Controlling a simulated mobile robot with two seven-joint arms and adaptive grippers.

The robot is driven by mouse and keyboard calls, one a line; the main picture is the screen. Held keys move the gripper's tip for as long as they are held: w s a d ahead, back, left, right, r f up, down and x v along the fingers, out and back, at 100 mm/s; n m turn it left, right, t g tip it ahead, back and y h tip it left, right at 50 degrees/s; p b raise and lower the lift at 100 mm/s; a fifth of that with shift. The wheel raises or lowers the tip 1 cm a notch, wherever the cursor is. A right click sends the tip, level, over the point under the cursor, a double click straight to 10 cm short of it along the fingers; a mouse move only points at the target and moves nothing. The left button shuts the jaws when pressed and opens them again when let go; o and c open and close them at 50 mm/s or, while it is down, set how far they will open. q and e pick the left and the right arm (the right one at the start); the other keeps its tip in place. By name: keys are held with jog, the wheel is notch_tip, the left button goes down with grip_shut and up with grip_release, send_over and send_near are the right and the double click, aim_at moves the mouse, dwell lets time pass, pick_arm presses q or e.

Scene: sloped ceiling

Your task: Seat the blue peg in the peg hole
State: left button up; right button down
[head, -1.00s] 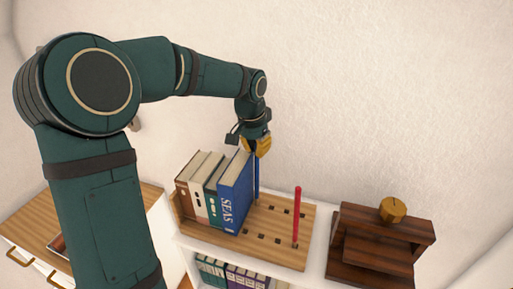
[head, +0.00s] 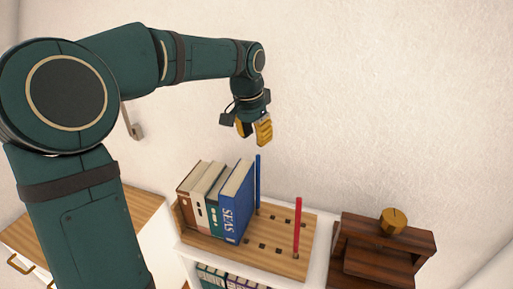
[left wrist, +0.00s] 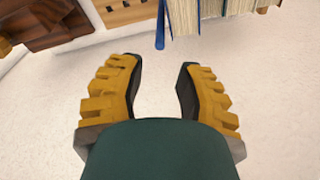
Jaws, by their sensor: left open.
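The blue peg (head: 258,180) stands upright at the back of the wooden peg board (head: 272,262), just right of the large blue book. Its foot is partly hidden, so I cannot tell how deep it sits. The board has several dark square holes. My left gripper (head: 254,130) is open and empty above the peg, apart from it. In the left wrist view the open fingers (left wrist: 158,95) have nothing between them, and the blue peg (left wrist: 160,28) shows beyond them at the top. My right gripper is not in view.
A red peg (head: 298,226) stands upright at the board's right. Several books (head: 212,196) stand at its left. A dark wooden stepped stand (head: 380,250) with a golden knob (head: 393,219) is farther right. The wall is behind.

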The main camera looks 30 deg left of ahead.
pick_arm(q)
jog(key=r, duration=0.3)
jog(key=shift+s+r, duration=0.25)
jog(key=shift+r, duration=0.1)
jog(key=shift+s+f, duration=0.1)
